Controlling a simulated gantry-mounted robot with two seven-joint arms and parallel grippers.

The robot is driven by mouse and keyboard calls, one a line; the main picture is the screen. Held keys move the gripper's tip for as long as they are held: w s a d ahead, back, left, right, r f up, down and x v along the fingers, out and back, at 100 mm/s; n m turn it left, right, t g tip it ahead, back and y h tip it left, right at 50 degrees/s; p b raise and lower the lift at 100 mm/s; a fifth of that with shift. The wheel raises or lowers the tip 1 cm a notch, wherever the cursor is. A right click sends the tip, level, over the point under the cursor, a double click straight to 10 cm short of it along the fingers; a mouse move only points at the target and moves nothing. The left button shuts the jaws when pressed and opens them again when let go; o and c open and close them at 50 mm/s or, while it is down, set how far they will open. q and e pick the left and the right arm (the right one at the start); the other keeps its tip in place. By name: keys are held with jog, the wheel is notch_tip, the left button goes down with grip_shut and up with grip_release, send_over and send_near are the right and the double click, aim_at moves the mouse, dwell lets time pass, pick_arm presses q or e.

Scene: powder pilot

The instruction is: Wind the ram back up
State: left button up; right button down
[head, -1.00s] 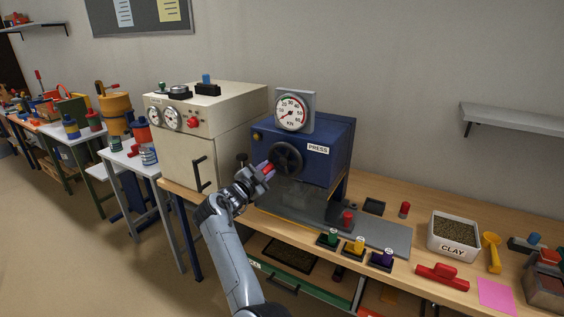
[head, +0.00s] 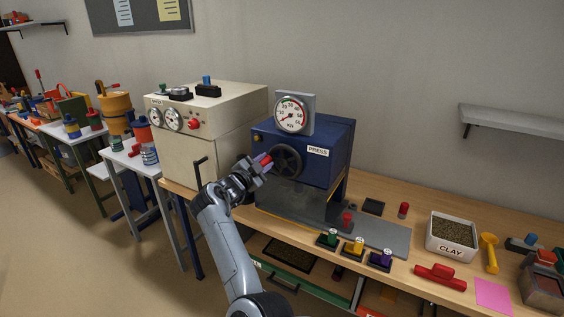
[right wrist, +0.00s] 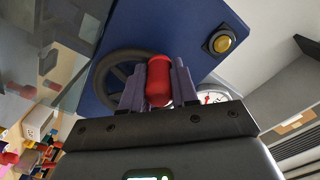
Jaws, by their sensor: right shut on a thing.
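The blue press (head: 326,148) stands on the bench with a dark handwheel (head: 287,161) on its front. The wheel has a red handle (head: 265,159), which also shows in the right wrist view (right wrist: 159,80). A round gauge (head: 291,114) sits on top of the press. The ram is hard to make out behind the clear guard (head: 300,205). My left gripper is not in view.
A cream oven (head: 205,125) stands left of the press. In front of the press are green, yellow and purple-topped pieces (head: 354,247). A clay tub (head: 451,237), yellow scoop (head: 489,252) and red tool (head: 440,277) lie to the right.

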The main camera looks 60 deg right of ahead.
aim_at(274, 150)
jog(key=shift+s+d+r+p, duration=0.15)
jog(key=shift+r+p, duration=0.2)
jog(key=shift+r, duration=0.25)
jog(key=shift+s+a+r+p, duration=0.15)
jog(key=shift+r+p, duration=0.2)
jog(key=shift+r, duration=0.25)
jog(key=shift+s+d+r+p, duration=0.1)
jog(key=shift+r+p, duration=0.15)
jog(key=shift+p, duration=0.05)
jog(key=shift+s, duration=0.15)
jog(key=shift+s+r+p, duration=0.35)
jog(key=shift+r+p, duration=0.25)
jog(key=shift+p, duration=0.2)
jog(key=c, duration=1.1)
grip_release()
jog(key=shift+f, duration=0.3)
jog(key=shift+c, duration=0.2)
jog(key=shift+o, duration=0.7)
jog(key=shift+s+b, duration=0.15)
jog(key=shift+b, duration=0.15)
jog(key=shift+w, duration=0.2)
